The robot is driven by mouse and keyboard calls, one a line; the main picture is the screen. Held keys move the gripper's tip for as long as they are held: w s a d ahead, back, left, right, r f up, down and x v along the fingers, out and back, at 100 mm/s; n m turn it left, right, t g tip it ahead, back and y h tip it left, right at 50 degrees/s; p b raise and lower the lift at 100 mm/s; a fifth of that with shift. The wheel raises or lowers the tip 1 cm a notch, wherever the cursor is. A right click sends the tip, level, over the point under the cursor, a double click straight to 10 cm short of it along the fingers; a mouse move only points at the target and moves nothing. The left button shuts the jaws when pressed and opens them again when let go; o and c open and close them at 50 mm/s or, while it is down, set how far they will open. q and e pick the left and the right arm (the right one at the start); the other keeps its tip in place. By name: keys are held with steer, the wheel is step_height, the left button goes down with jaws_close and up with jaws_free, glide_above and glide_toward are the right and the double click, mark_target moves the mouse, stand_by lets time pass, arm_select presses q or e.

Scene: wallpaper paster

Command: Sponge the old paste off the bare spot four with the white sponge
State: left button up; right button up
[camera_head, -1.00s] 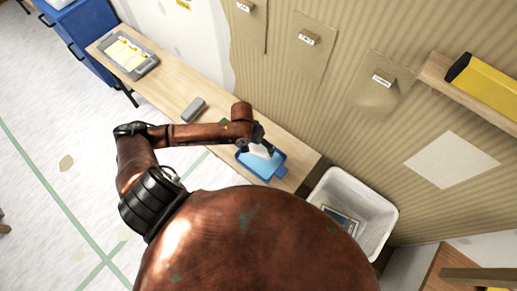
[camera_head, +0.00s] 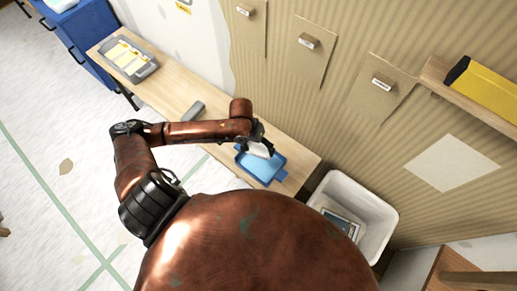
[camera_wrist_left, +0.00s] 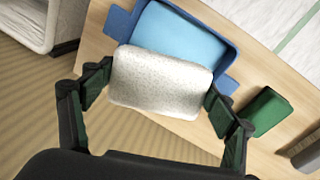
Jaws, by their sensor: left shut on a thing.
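My left gripper (camera_head: 263,142) is shut on the white sponge (camera_wrist_left: 160,84), one finger at each end of it. The speckled sponge also shows in the head view (camera_head: 259,149), partly covered by the fingers. It is over the blue tray (camera_head: 281,175), which holds a light blue surface (camera_wrist_left: 180,35); I cannot tell whether sponge and tray touch. The wall bears tan bare patches with small tags (camera_head: 309,41), (camera_head: 382,83), (camera_head: 245,10), and a pale untagged patch (camera_head: 452,163). The tag writing is too small to read, so I cannot tell which is spot four. My right gripper is not in view.
The tray stands on a narrow wooden bench (camera_head: 305,162) along the wall. A grey block (camera_head: 194,111), a green block (camera_wrist_left: 264,111) and a grey tray (camera_head: 129,60) share it. A white bin (camera_head: 372,207) stands beyond its right end. A shelf with a yellow box (camera_head: 487,88) juts out at right.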

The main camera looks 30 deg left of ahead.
arm_select(q)
steer(key=w+a+r+m+t+p, duration=0.15)
steer(key=w+r+p, duration=0.25)
steer(key=r, duration=0.8)
steer(key=w+a+r+t+p, duration=0.1)
steer(key=w+r+t+p, duration=0.3)
steer(key=r, duration=0.8)
steer(key=w+a+r+t+p, duration=0.1)
steer(key=w+r+p, duration=0.35)
steer(key=r, duration=0.75)
steer(key=a+r+t+p, duration=0.1)
steer(key=r+p, duration=0.3)
steer(key=r, duration=0.9)
steer(key=a+r+m+t+p, duration=0.1)
steer(key=r+t+p, duration=0.3)
steer(key=r, duration=1)
steer(key=a+r+t+y+p, duration=0.1)
steer(key=a+r+t+p, duration=0.2)
steer(key=r, duration=1.1)
steer(key=shift+p, duration=0.5)
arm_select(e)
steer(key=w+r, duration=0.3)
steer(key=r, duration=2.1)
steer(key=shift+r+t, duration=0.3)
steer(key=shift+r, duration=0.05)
arm_select(q)
steer(key=shift+t, duration=0.25)
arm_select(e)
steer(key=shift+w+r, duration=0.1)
